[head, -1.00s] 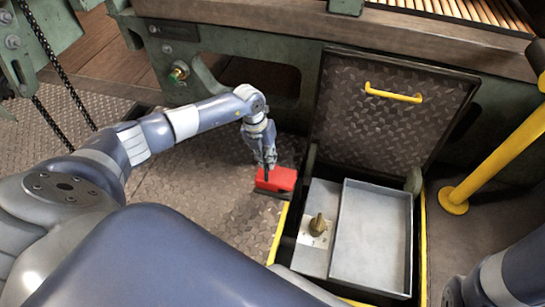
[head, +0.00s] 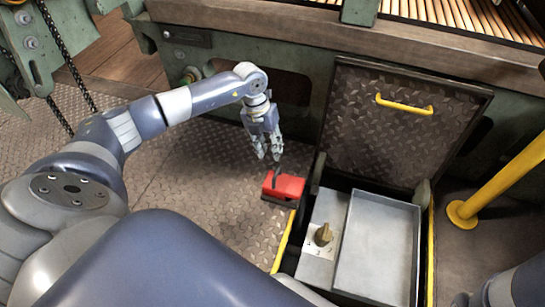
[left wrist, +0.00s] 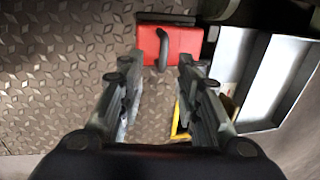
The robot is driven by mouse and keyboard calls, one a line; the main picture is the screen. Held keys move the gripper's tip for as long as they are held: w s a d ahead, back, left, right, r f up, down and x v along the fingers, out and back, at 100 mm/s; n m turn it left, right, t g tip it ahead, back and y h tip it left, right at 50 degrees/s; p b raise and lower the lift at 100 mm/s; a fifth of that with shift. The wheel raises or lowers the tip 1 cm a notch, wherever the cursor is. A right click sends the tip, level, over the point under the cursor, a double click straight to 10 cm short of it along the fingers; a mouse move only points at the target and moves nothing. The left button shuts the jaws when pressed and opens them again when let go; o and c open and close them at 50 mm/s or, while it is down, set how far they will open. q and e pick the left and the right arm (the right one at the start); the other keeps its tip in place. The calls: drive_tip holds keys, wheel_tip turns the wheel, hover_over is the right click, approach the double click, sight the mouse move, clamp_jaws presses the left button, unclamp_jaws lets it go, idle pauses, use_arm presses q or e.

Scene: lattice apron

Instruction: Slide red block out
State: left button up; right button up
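The red block (head: 284,188) rests on the diamond-plate floor, just left of the open hatch's yellow edge. A dark curved handle stands on it. It also shows in the left wrist view (left wrist: 184,43), at the top, beyond my fingertips. My left gripper (head: 269,158) is above the block and a little to its left, apart from it. Its fingers are spread and empty, as the left wrist view also shows (left wrist: 158,65). My right gripper is not in view; only part of my right arm shows at the lower right.
The open hatch holds a grey tray (head: 375,245) and a brass knob (head: 323,234) on a plate. Its raised lid (head: 395,125) has a yellow handle (head: 404,104). A yellow post (head: 500,185) stands at the right. The floor (head: 215,170) left of the block is clear.

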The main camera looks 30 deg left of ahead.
use_arm(q)
drive_tip(key=r, duration=0.3)
drive_tip(key=shift+s+a+r, duration=0.1)
drive_tip(key=shift+a+r, duration=0.2)
drive_tip(key=shift+a, duration=0.05)
